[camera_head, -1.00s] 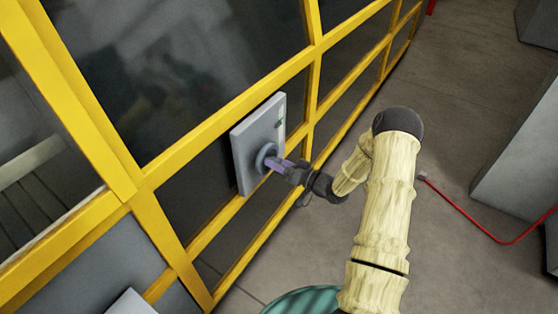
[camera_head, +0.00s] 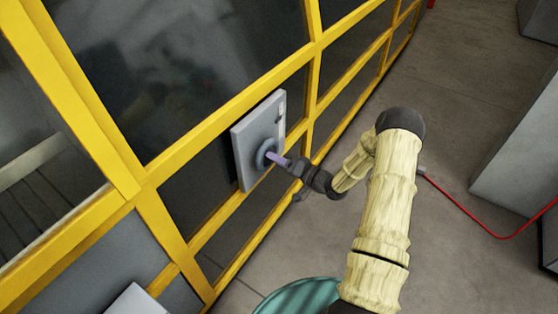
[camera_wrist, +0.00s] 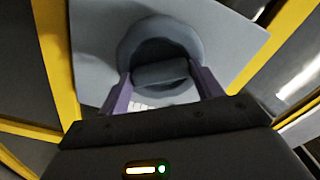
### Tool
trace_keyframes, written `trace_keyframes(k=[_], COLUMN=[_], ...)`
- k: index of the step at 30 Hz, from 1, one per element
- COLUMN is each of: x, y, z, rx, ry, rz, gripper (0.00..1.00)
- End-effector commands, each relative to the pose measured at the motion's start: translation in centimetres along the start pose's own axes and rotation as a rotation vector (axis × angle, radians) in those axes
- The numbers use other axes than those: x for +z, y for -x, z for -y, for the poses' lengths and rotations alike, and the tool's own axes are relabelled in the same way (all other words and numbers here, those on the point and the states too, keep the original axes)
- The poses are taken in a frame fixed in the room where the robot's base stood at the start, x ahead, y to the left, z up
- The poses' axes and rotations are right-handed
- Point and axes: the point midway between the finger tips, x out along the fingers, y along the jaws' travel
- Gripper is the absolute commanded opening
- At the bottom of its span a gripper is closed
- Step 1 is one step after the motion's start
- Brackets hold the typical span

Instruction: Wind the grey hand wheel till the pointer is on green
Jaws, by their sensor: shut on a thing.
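The grey hand wheel (camera_head: 262,151) is a round knob on a pale grey panel (camera_head: 248,134) fixed to the yellow frame. In the wrist view the wheel (camera_wrist: 160,32) has a raised bar (camera_wrist: 160,73) across its face. My gripper (camera_head: 271,157) reaches the wheel from the right; its purple fingers (camera_wrist: 162,72) are shut on that bar, one on each side. A small pale gauge strip (camera_head: 282,108) with a dark mark sits at the panel's upper right. It is too small to tell where the pointer stands or to make out green.
The yellow frame (camera_head: 205,128) with dark panes surrounds the panel. A red cable (camera_head: 470,214) lies on the floor to the right, near grey cabinets (camera_head: 522,160). A teal round object (camera_head: 290,298) stands at the bottom. Open floor lies right of my arm.

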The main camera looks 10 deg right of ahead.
Motion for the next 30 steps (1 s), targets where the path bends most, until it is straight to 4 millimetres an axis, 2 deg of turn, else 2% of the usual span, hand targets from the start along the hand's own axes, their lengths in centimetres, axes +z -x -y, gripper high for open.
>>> trace_keyframes(k=[1, 2, 5, 17, 23, 30], x=[0.1, 0.1, 0.1, 0.0, 0.0, 0.0], y=[0.1, 0.1, 0.1, 0.6, 3.4, 8.2], z=[-0.1, -0.1, -0.1, -0.1, -0.1, -0.2], rx=[0.002, 0.002, 0.002, 0.003, 0.004, 0.005], ry=[-0.001, -0.001, 0.000, 0.001, -0.001, 0.000], rz=[0.002, 0.002, 0.001, -0.001, -0.003, -0.002], gripper=[0.43, 0.69, 0.87, 0.87, 0.87, 0.87])
